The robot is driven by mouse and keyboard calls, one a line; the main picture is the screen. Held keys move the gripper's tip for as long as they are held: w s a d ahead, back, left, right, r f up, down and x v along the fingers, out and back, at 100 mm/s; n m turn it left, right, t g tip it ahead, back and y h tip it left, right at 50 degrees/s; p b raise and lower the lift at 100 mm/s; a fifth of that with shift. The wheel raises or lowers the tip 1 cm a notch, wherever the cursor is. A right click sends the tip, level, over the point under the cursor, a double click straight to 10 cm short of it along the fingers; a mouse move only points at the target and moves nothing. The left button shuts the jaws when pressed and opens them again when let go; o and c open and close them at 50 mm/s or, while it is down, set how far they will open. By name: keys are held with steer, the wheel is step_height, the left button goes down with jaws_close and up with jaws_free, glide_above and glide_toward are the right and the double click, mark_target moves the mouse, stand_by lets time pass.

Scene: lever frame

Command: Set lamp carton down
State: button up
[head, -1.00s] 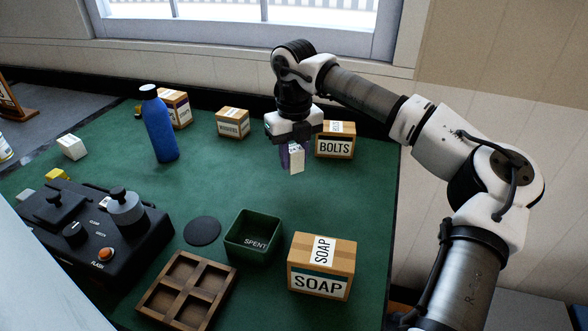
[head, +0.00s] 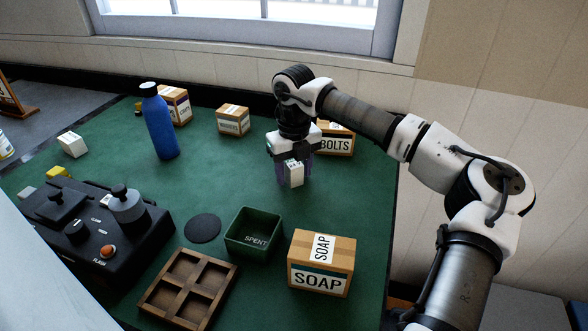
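The lamp carton (head: 294,175) is a small white box with dark marks on its top. It is upright and appears to stand on the green mat, in front of the BOLTS box. My gripper (head: 294,174) points straight down over it. Its purple fingers show on both sides of the carton, spread wider than the carton, so it looks open around it. The carton hides part of the fingers, and its contact with the mat is small in view.
The BOLTS box (head: 336,140) is close behind my gripper. A green SPENT bin (head: 239,234), a SOAP box (head: 320,282), a wooden divided tray (head: 160,305) and a blue bottle (head: 160,128) stand around. The green mat (head: 225,180) is bare left of the carton.

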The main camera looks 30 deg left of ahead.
mark_target(294, 163)
steer(key=shift+r, duration=0.1)
step_height(294, 163, up, 12)
steer(key=b, duration=0.2)
stand_by(0.4)
